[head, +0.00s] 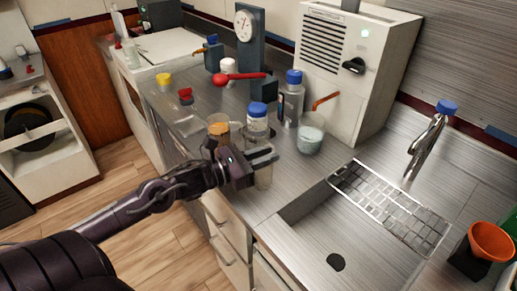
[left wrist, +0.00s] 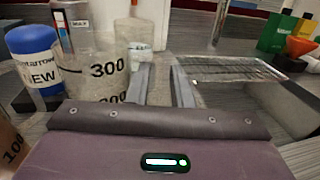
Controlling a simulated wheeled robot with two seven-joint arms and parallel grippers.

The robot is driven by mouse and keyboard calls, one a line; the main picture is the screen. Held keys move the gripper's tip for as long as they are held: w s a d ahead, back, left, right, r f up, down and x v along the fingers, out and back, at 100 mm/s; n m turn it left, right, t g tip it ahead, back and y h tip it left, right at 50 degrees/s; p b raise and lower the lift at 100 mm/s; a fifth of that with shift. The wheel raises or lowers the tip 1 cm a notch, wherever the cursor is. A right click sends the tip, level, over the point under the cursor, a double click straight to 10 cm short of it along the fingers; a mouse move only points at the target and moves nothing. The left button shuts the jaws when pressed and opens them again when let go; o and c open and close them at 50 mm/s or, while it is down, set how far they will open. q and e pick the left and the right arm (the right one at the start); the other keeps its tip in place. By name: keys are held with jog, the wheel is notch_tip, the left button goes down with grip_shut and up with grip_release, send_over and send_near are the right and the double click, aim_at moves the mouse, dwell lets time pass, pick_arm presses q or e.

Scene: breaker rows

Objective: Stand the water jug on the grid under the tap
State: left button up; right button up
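A clear graduated container marked 300, which looks like the water jug (left wrist: 100,68), stands left of my fingers in the left wrist view. Whether a finger touches the jug, I cannot tell. The metal grid (head: 385,208) lies over the sink, also in the left wrist view (left wrist: 230,68). The tap (head: 426,145) has a blue top and stands behind it.
A blue-capped bottle (head: 257,122) and a beaker of brown liquid (head: 218,127) are close to my gripper. A milky beaker (head: 311,135) stands between them and the grid. The open sink basin (head: 330,235) is in front of the grid; an orange funnel (head: 490,241) is at right.

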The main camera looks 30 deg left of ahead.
pick_arm(q)
grip_shut()
jog(key=shift+r, duration=0.15)
